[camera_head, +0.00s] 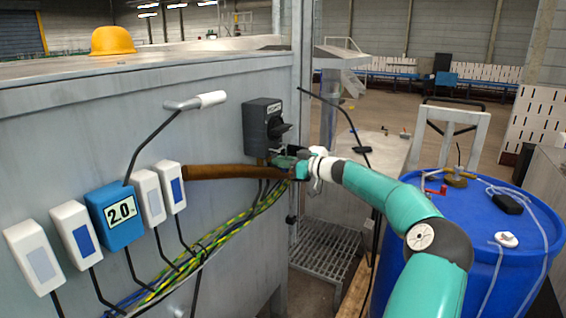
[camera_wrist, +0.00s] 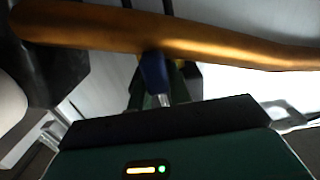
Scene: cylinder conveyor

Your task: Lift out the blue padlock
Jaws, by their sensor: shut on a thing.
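The blue padlock (camera_wrist: 153,72) shows in the wrist view as a small dark blue body with a bright metal part at its near end. My gripper (camera_wrist: 162,88) is shut on it, with dark green fingers on either side. The brown pipe (camera_wrist: 220,45) crosses in front and hides part of the padlock. In the head view, my gripper (camera_head: 284,163) is at the right end of the brown pipe (camera_head: 225,172), just below the black switch box (camera_head: 258,125) on the grey cabinet wall. I cannot make out the padlock in the head view.
Several white and blue boxes, including a blue display box (camera_head: 115,208), hang on the cabinet (camera_head: 235,220) at left. Yellow-green cables (camera_head: 235,235) run below the pipe. A blue barrel (camera_head: 475,240) stands at right beside my arm. A metal grate (camera_head: 325,245) lies low between them.

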